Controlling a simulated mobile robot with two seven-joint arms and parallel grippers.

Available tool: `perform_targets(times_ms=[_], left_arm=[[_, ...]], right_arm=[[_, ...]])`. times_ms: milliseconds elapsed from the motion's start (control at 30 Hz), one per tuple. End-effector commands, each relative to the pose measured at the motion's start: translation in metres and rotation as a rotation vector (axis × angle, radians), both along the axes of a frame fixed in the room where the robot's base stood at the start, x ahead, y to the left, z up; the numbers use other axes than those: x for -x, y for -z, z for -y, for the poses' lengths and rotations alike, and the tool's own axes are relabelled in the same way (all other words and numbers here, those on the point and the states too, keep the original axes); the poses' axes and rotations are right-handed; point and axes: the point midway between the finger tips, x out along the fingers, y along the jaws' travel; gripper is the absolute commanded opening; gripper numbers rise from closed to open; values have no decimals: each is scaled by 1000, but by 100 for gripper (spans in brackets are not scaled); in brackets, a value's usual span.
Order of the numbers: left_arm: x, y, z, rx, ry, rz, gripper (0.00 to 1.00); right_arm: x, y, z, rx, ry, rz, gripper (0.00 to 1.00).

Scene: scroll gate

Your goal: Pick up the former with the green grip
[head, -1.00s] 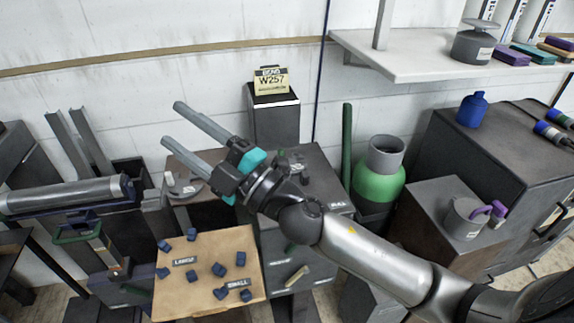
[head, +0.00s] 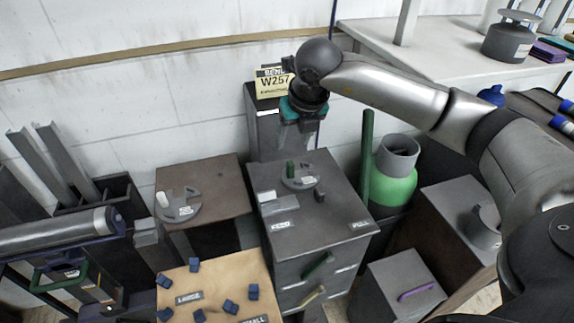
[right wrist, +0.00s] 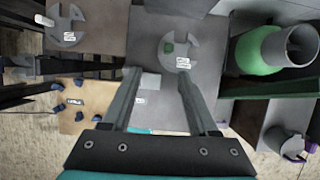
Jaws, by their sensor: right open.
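The former with the green grip is a flat grey notched disc (head: 299,183) with an upright green peg, lying on top of the dark grey cabinet (head: 345,225). In the right wrist view this former (right wrist: 182,61) lies beyond the fingertips, its peg between the lines of the two fingers. My right gripper (head: 304,135) points down above and behind it, open and empty, apart from it. In the right wrist view the gripper's (right wrist: 157,74) fingers are spread wide. My left gripper is not in view.
A similar former with a white grip (head: 180,209) lies on the brown-topped stand to the left. A tall dark post with the yellow W257 sign (head: 272,86) stands behind the cabinet. A green cylinder (head: 393,184) stands to the right. Blue blocks lie on a tan board (head: 215,282).

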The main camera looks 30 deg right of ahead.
Motion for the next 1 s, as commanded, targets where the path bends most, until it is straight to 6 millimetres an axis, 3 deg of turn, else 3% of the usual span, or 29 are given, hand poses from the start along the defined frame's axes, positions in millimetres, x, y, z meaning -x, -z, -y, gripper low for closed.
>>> perform_targets(times_ms=[167,433,833,1000], left_arm=[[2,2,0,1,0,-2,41],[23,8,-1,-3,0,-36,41],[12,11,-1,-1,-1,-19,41],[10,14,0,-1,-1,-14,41]], right_arm=[[-5,15,11,28,24,-10,60],[-26,68,15,25,20,-10,60],[-38,100,19,25,19,-7,60],[-45,122,25,24,20,-8,60]])
